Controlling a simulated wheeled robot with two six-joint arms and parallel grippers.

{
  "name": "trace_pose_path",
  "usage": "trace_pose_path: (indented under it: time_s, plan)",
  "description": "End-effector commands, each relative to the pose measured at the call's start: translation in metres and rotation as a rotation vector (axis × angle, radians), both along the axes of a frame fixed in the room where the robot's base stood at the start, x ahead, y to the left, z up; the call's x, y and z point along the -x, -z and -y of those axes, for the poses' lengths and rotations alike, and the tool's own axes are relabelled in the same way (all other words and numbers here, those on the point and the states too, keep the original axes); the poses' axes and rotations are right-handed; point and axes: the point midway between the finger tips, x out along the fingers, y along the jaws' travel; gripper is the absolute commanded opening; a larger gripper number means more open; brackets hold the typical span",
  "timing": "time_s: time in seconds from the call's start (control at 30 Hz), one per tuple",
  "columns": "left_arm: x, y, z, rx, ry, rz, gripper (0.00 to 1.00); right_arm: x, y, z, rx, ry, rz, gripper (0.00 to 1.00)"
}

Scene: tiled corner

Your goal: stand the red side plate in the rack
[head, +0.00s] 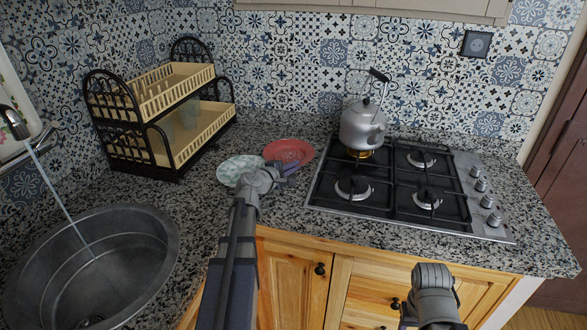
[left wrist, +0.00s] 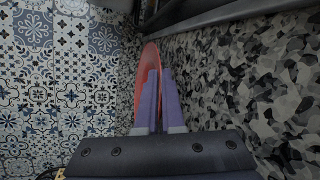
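The red side plate (head: 289,151) lies on the granite counter left of the hob, close to the pale patterned plate (head: 238,170). My left gripper (head: 291,168) is at its near rim. In the left wrist view the red plate (left wrist: 151,62) shows nearly edge-on, with its rim running between the two purple fingers (left wrist: 159,100). The fingers are close together on the rim, and one covers part of the plate. The rack (head: 160,108) is black with two cream tiers and stands at the back left. My right arm shows at bottom right, but its fingers do not.
Clear glasses (head: 189,116) stand in the rack's lower tier. A sink (head: 92,262) with running water is at front left. A kettle (head: 362,124) stands on the hob (head: 400,187) to the right. Bare counter lies between rack and plates.

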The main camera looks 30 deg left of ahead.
Motion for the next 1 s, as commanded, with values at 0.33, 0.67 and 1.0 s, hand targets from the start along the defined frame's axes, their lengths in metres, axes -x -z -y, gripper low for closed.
trace_pose_path:
  time_s: [0.33, 0.67, 1.0]
  plan:
    - [0.0, 0.003, 0.0, 0.0, 0.0, 0.0, 0.33, 0.0, 0.003, 0.0, 0.0, 0.0, 0.0, 0.56]
    - [0.0, -0.003, 0.0, 0.0, 0.0, 0.0, 0.35, 0.0, -0.003, 0.0, 0.0, 0.0, 0.0, 0.56]
    - [0.064, -0.02, -0.004, -0.001, -0.003, 0.0, 0.35, 0.0, -0.021, 0.0, 0.0, 0.0, 0.0, 0.56]
